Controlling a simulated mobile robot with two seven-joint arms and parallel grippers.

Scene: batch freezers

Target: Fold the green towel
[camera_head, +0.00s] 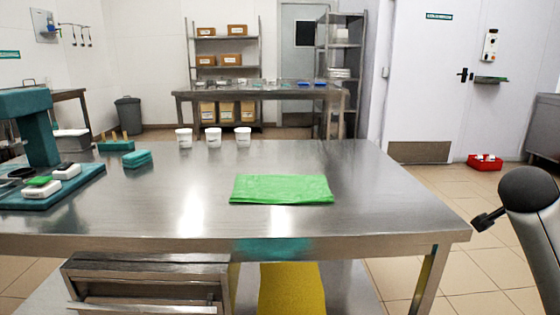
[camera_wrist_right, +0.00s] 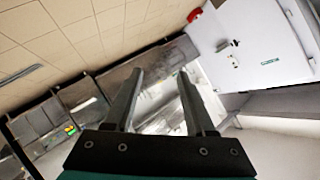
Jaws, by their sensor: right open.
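The green towel (camera_head: 282,189) lies flat on the steel table (camera_head: 370,215), right of its middle and near the front edge. It looks like a neat rectangle, wider than deep. Whether it has folded layers cannot be told. My right gripper (camera_wrist_right: 158,75) shows in the right wrist view with its two fingers apart and nothing between them. In the head view part of my right arm is at the right edge, off the table and apart from the towel. My left gripper is not in view.
Three white cups (camera_head: 214,137) stand along the table's back edge. A teal sponge-like block (camera_head: 137,159) and a teal tray-like base (camera_head: 50,192) with small items are at the left. The table is clear around the towel. A drawer unit (camera_head: 145,282) is below the front edge.

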